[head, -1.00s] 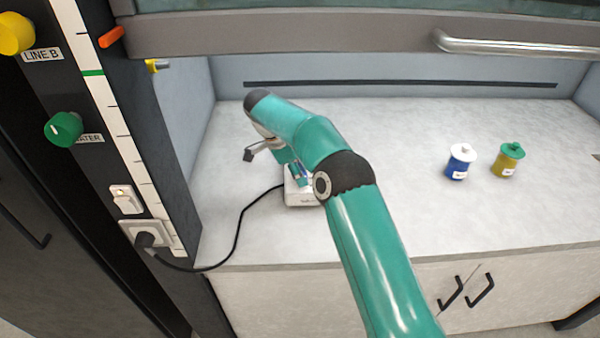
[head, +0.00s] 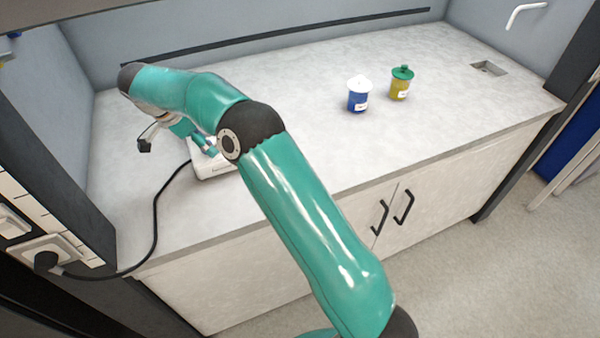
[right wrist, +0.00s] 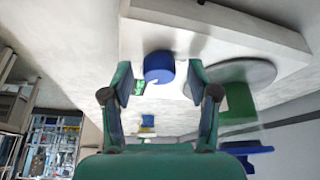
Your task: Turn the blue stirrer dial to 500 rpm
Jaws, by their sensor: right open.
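The white stirrer base (head: 213,172) stands on the bench at the left in the head view, partly hidden by my right arm. In the right wrist view the white stirrer body (right wrist: 225,35) fills the top. Its blue dial (right wrist: 158,67) sticks out towards me, between the fingertips of my right gripper (right wrist: 160,82). The fingers are open, one on each side of the dial, with visible gaps. My right gripper (head: 203,144) is at the stirrer in the head view, its fingertips small there. The dial's scale and setting cannot be read. My left gripper is not in view.
A grey round plate (right wrist: 262,72) and a green vessel (right wrist: 238,106) are close to the right finger. A blue jar (head: 357,97) and a yellow jar with green lid (head: 400,85) stand farther right. A black cable (head: 155,205) runs left to a plug.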

